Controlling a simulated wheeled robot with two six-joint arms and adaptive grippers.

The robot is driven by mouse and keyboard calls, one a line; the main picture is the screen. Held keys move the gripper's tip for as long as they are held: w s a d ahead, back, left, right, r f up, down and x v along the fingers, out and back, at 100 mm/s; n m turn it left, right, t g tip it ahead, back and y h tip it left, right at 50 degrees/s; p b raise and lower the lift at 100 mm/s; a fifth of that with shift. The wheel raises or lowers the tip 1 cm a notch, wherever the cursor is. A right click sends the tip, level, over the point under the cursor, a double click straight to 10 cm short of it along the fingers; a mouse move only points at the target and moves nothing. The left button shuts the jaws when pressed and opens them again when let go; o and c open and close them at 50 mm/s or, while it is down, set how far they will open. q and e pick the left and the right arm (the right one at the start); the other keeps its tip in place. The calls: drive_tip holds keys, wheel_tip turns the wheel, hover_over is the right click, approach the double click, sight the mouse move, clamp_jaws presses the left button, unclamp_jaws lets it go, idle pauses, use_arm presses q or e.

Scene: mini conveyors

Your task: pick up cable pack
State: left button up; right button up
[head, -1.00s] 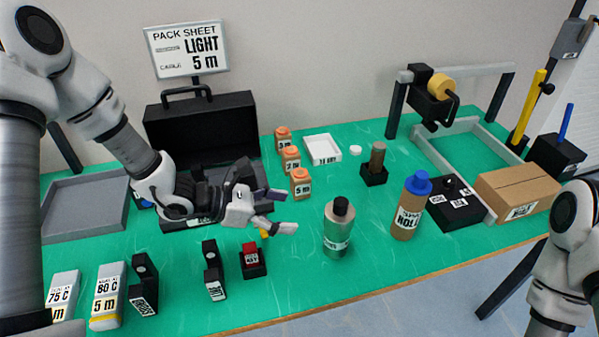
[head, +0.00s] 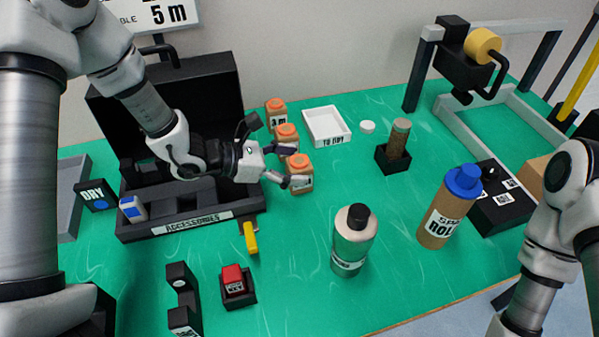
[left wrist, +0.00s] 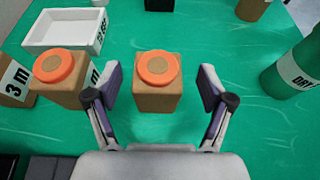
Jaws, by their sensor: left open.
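Several small brown cable packs with orange round lids stand in a row on the green bench. The nearest pack (head: 300,172) is labelled 5 m in the earlier head view; in the left wrist view this pack (left wrist: 157,85) stands upright between my fingers. The middle pack (head: 287,136) and the 3 m pack (head: 277,118) stand behind it. My left gripper (head: 292,165) is open around the nearest pack, with gaps on both sides in the wrist view (left wrist: 163,85). My right gripper is out of view; only part of that arm shows.
A white tray (head: 319,136) lies behind the packs. A black case (head: 230,218) with accessories stands to the left. A silver bottle (head: 352,247) and a brown bottle with blue cap (head: 434,225) stand to the right. Open green surface lies in front of the packs.

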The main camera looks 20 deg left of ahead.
sight(311, 165)
use_arm(q)
drive_tip(key=x, duration=0.4)
drive_tip(key=shift+w+d+f, duration=0.15)
drive_tip(key=shift+w, duration=0.15)
drive_tip(key=shift+s, duration=0.1)
drive_tip(key=c, duration=1.3)
